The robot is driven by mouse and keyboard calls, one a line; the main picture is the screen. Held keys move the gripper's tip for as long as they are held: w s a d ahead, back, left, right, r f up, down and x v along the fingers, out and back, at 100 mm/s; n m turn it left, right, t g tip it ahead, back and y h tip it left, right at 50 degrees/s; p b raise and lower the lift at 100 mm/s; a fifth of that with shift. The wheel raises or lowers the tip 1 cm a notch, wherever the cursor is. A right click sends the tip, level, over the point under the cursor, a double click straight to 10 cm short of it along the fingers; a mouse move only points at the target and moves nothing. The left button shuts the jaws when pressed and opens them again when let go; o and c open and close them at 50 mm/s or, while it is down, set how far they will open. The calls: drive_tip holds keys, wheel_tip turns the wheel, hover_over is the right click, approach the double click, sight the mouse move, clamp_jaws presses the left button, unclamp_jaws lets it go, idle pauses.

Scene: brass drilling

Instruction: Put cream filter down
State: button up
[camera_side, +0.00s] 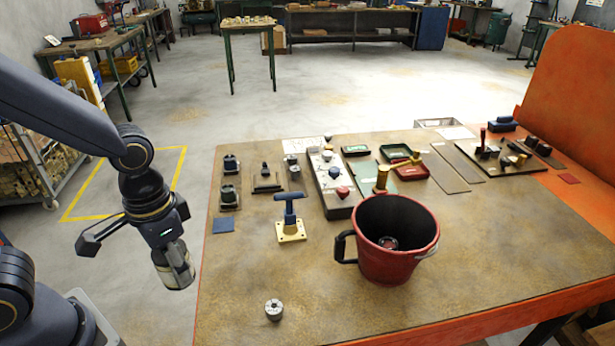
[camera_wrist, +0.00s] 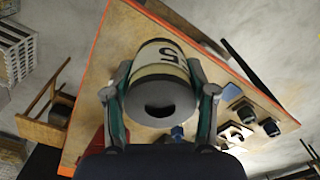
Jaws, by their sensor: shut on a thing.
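The cream filter (camera_wrist: 161,56) is a short cylinder with a cream band marked "5" and a dark grey end with a dark opening. My gripper (camera_wrist: 160,98) is shut on it, with one finger on each side in the wrist view. In the side view my gripper (camera_side: 176,262) hangs just left of the table's left edge, pointing down with a slight tilt. The filter (camera_side: 161,259) shows there partly behind the finger, in the air and apart from the table (camera_side: 240,275).
A red bucket (camera_side: 393,260) with a black handle stands mid-table. A small grey cylinder (camera_side: 274,310) stands at the front left. A blue T-handle on a yellow base (camera_side: 291,229), a blue square (camera_side: 223,225) and several fixtures sit farther back. The front-left tabletop is mostly clear.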

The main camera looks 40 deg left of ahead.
drive_tip(key=shift+w+a+r+m, duration=0.15)
drive_tip(key=shift+w+r+m, duration=0.1)
drive_tip(key=shift+w+m, duration=0.25)
drive_tip(key=shift+w+a+r+m, duration=0.2)
drive_tip(key=shift+w+m, duration=0.1)
drive_tip(key=shift+w, duration=0.4)
drive_tip(key=w+a, duration=0.3)
drive_tip(key=a, duration=0.1)
drive_tip(key=n, duration=0.2)
hover_over(224, 224)
drive_tip(key=f, duration=0.6)
drive_tip(key=s+f, duration=0.1)
drive_tip(key=f, duration=0.2)
drive_tip(key=shift+f, duration=0.2)
drive_tip(key=shift+w+f, duration=0.4)
drive_tip(key=shift+f, duration=1.6)
drive_tip(key=shift+f, duration=0.15)
